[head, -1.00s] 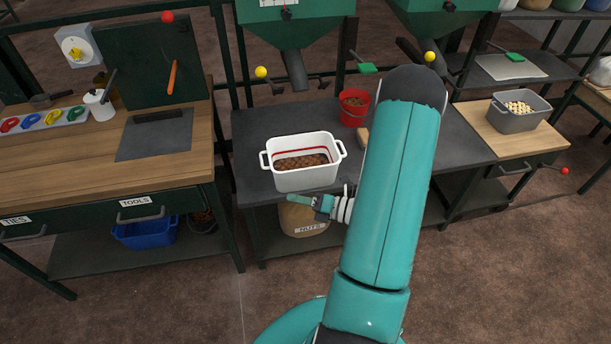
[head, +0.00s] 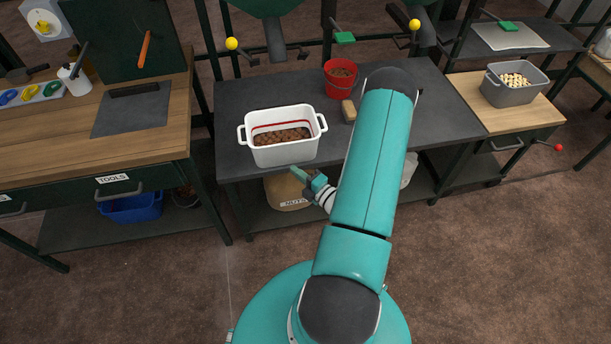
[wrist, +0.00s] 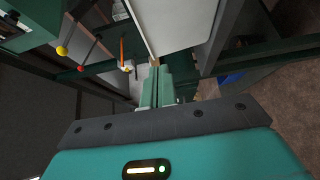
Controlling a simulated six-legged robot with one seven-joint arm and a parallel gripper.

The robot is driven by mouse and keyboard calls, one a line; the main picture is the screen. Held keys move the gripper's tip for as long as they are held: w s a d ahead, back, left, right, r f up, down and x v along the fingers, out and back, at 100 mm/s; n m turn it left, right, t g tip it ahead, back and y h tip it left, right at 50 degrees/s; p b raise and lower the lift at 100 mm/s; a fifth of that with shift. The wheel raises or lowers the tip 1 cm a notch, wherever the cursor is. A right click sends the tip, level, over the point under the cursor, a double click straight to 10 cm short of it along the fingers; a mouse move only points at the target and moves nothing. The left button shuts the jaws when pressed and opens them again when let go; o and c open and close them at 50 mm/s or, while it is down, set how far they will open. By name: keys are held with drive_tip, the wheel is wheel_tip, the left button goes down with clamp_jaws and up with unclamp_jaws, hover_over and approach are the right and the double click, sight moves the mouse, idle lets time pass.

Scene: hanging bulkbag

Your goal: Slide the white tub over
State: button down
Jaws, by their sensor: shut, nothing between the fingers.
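The white tub (head: 287,155) stands upright on the dark bench top, near its front edge. It has two side handles, a red line inside and brown nuts in it. My gripper (head: 300,174) is shut and empty at the bench's front edge, just in front of the tub's near wall and pointing up-left towards it. In the wrist view the shut fingers (wrist: 155,82) point at a pale wall of the tub (wrist: 172,22). I cannot tell whether the fingertips touch it.
A red bucket (head: 341,82) and a tan-handled brush or block (head: 349,111) are behind and right of the tub. A hopper spout (head: 275,42) hangs above the bench's back. The bench top (head: 235,98) is clear around the tub. A sack (head: 288,192) sits below.

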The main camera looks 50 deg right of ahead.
sight(279, 149)
drive_tip(key=w, duration=0.2)
drive_tip(key=w+d, duration=0.1)
drive_tip(key=w, duration=0.1)
drive_tip(key=w+d, duration=0.1)
drive_tip(key=w, duration=0.2)
drive_tip(key=shift+w+d, duration=0.3)
drive_tip(key=shift+d, duration=0.1)
drive_tip(key=w+d, duration=0.8)
drive_tip(key=shift+s, duration=0.1)
drive_tip(key=shift+s+a, duration=0.1)
drive_tip(key=shift+a, duration=0.05)
